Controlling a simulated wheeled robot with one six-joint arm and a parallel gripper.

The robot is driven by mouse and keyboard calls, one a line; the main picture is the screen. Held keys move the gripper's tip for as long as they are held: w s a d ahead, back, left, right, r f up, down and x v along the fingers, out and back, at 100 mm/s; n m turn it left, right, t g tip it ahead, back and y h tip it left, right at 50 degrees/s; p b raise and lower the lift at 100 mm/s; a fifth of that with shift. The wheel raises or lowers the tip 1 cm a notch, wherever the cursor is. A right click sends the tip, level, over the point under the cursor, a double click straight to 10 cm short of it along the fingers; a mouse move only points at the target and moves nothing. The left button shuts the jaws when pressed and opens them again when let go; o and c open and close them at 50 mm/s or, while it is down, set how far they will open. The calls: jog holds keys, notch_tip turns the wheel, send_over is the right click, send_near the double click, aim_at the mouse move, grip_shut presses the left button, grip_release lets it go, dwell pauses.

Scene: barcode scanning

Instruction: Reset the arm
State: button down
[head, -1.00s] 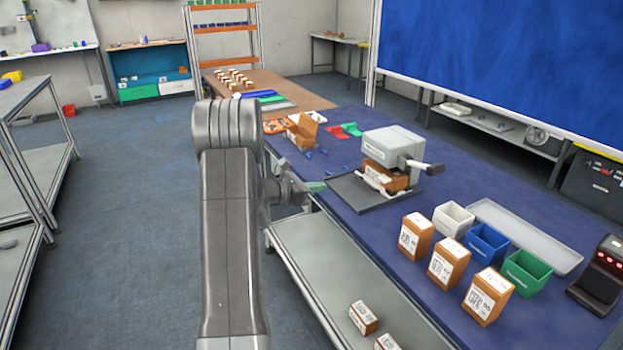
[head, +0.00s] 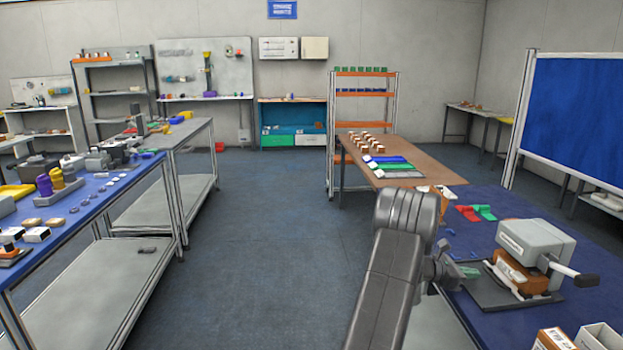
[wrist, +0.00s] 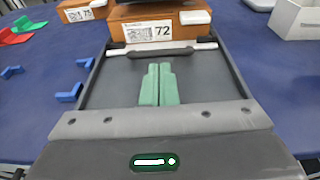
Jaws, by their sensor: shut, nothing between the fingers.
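My gripper (wrist: 158,85) shows in the wrist view as two green fingers pressed together, shut and empty. It points over the dark tray (wrist: 116,85) of the press station. A brown box with the label 72 (wrist: 160,30) stands beyond the fingertips, behind a bar, apart from them. In the head view my arm rises at the lower middle, and my gripper (head: 468,271) is partly hidden beside the wrist, at the left edge of the grey press (head: 535,242).
The blue-topped table (head: 590,275) carries the press, red and green pieces (head: 476,212) and boxes at the lower right. A brown table (head: 430,174) stands behind. Another blue-topped bench (head: 85,205) stands at the left. The floor (head: 270,240) between them is clear.

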aim_at(491, 276)
jog(key=shift+x, duration=2)
jog(key=shift+s+a, duration=0.1)
